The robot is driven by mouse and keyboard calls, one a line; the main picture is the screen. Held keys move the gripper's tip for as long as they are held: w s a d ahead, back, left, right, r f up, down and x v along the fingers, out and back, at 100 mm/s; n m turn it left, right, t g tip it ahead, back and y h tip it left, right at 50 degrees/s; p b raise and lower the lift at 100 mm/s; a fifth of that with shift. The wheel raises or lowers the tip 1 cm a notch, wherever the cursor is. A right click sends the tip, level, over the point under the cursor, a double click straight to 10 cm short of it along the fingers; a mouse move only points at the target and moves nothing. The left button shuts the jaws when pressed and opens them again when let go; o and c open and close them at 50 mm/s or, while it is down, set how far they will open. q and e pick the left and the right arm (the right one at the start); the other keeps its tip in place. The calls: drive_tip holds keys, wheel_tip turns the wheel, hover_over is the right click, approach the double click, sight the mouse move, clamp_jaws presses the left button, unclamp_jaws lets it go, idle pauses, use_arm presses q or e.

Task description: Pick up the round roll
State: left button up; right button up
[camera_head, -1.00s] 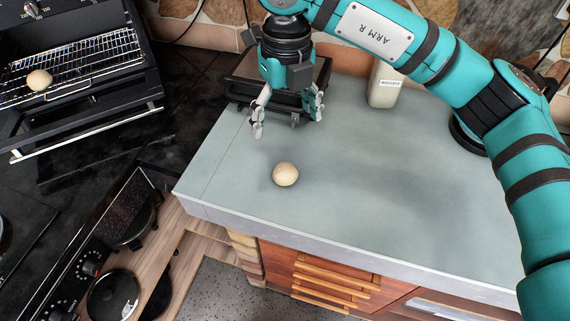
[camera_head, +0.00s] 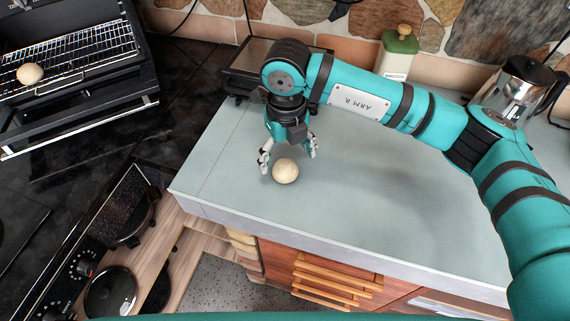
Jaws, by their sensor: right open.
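A round, pale beige roll (camera_head: 285,172) lies on the grey-green countertop (camera_head: 380,215) near its front left part. My right gripper (camera_head: 288,161) is open and sits just behind the roll, with one finger to its left and one to its right. Nothing is held between the fingers, and I cannot tell whether they touch the roll. A second round roll (camera_head: 30,74) lies on the wire rack of the open oven at the far left. My left gripper is not in view.
The oven (camera_head: 80,75) stands open at the upper left. A dark appliance (camera_head: 247,67) sits behind my right gripper. A green and white canister (camera_head: 397,55) and a metal pot (camera_head: 512,92) stand at the back. The countertop to the right of the roll is clear.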

sight(285, 164)
drive_tip(key=shift+f, duration=0.55)
drive_tip(key=shift+f+p, duration=0.3)
drive_tip(key=shift+p, duration=0.05)
drive_tip(key=f, duration=0.2)
drive_tip(key=w+f+p, duration=0.1)
drive_tip(key=shift+a+f+p, duration=0.1)
drive_tip(key=shift+f+p, duration=0.2)
drive_tip(key=shift+f, duration=0.5)
drive_tip(key=c, duration=0.9)
